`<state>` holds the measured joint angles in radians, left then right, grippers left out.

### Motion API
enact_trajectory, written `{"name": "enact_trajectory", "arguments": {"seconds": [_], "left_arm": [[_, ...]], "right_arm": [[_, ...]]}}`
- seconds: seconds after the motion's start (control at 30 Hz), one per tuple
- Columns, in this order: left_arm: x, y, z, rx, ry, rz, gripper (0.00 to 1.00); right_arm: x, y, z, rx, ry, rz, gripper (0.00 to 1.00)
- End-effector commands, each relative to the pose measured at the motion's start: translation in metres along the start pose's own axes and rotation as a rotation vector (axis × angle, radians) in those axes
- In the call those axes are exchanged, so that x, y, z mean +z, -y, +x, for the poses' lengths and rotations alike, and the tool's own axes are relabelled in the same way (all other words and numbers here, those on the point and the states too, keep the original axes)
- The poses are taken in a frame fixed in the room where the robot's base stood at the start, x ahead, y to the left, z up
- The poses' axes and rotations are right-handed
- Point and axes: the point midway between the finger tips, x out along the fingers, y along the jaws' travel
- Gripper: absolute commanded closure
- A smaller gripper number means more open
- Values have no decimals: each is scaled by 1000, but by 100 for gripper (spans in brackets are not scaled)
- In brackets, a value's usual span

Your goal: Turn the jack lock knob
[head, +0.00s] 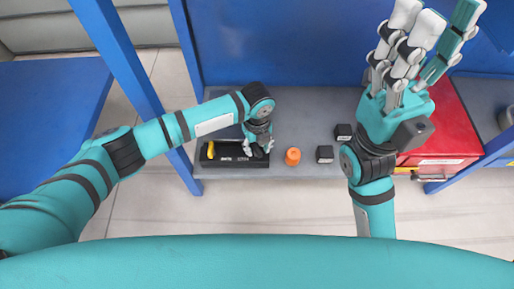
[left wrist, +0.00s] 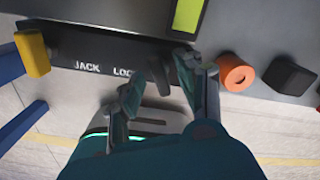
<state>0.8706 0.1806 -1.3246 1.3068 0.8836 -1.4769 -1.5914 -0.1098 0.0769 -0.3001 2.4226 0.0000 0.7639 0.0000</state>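A black panel (head: 222,161) lettered "JACK LOCK" lies on the grey shelf in the head view. It also fills the upper left of the left wrist view (left wrist: 75,45). A dark knob (left wrist: 158,76) stands at the panel's right part, beside the lettering. My left gripper (head: 258,149) is over the panel's right end. In the left wrist view its fingers (left wrist: 158,88) are apart, one on each side of the knob, with visible gaps. Contact cannot be made out. My right gripper (head: 437,20) is raised at the upper right, its fingers spread and empty.
A yellow handle (head: 211,150) stands at the panel's left end. An orange cylinder (head: 293,156) and black blocks (head: 325,154) (head: 343,132) sit to the right on the shelf. A red box (head: 447,125) is behind my right arm. Blue posts (head: 122,55) frame the shelf.

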Motion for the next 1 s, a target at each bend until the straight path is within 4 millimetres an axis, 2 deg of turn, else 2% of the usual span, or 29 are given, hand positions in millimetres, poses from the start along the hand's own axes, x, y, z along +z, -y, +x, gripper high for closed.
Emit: {"name": "enact_trajectory", "arguments": {"seconds": [0.27, 0.53, 0.97, 1.0], "left_arm": [[0, 0, 0, 0, 0, 0, 65], [0, 0, 0, 0, 0, 0, 100], [0, 0, -2, 0, -1, -36, 100], [0, 0, -3, 0, -2, -51, 100]], "right_arm": [[0, 0, 1, -1, -1, 0, 60], [0, 0, 1, -1, -1, 0, 60], [-2, 0, 6, 3, -1, 1, 60], [-1, -1, 1, 10, 23, 3, 60]]}}
